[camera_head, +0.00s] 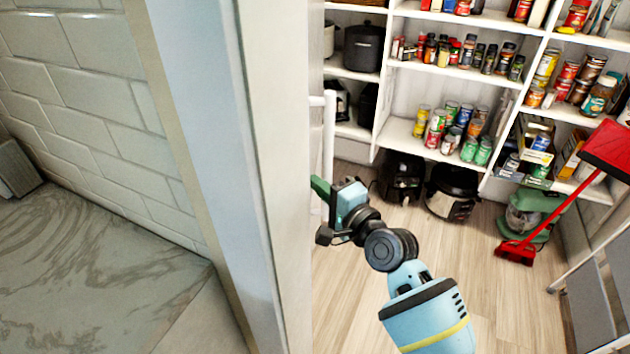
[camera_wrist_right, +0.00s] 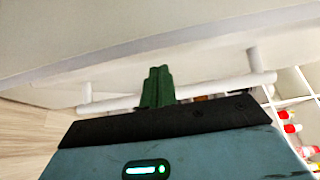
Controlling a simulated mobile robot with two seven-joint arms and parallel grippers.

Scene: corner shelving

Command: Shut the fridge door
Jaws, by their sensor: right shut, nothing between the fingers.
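The fridge door (camera_head: 275,150) stands as a tall, pale panel in the head view, seen nearly edge-on. Its white bar handle (camera_head: 329,140) sticks out on the right side. The wrist view shows the door's pale face (camera_wrist_right: 130,35) across the top and the handle (camera_wrist_right: 215,88) running across the middle on short posts. My right gripper (camera_head: 319,188) is beside the door at the handle. Its green fingers (camera_wrist_right: 157,87) are together and empty, overlapping the bar in the wrist view. I cannot tell whether they touch the bar or door. My left gripper is not in view.
White shelves (camera_head: 455,72) with cans, jars and pots fill the back right. Black cookers (camera_head: 452,190), a green appliance (camera_head: 530,215) and a red broom (camera_head: 560,205) stand on the floor. A marbled surface (camera_head: 90,275) lies left of the door. Wooden floor (camera_head: 505,300) is clear around my arm.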

